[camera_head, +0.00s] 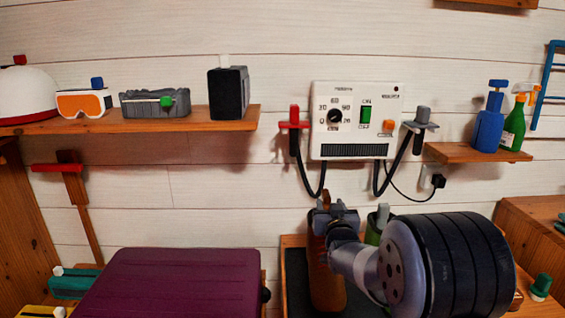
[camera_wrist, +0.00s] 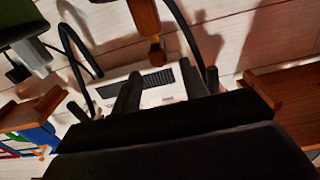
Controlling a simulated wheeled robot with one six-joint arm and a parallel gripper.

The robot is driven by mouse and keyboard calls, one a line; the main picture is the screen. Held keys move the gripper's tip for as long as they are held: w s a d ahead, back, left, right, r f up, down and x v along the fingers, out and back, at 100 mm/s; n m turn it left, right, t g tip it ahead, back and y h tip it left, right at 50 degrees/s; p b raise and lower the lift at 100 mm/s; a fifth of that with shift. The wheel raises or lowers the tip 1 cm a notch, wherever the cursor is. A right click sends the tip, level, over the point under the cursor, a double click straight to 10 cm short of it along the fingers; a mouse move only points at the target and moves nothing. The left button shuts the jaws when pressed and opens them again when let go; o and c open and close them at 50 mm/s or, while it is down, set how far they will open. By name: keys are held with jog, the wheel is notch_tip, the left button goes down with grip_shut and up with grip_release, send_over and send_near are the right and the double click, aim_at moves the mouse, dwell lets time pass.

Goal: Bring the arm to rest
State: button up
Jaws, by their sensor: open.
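My gripper (camera_head: 335,212) is in the lower middle of the head view, just above and in front of a brown upright object (camera_head: 328,285) in a dark-lined wooden tray. In the wrist view my gripper (camera_wrist: 160,88) shows two dark fingers standing apart, with nothing seen held between them. The brown object (camera_wrist: 145,18) shows there beyond the fingertips; I cannot tell the exact gap. My arm reaches in from the lower right and hides part of the tray.
A white control panel (camera_head: 356,120) with hanging black hoses is on the wall behind. A left shelf (camera_head: 215,122) holds goggles and boxes; a right shelf (camera_head: 455,152) holds bottles. A purple case (camera_head: 175,282) lies left of the tray (camera_head: 292,242). A green object (camera_head: 373,232) stands beside my arm.

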aim_at(326, 192)
jog(key=w, duration=0.6)
jog(key=shift+w, duration=0.15)
jog(key=shift+w+d, duration=0.1)
jog(key=shift+w, duration=0.3)
jog(key=shift+r+p, duration=0.1)
jog(key=shift+p, duration=0.3)
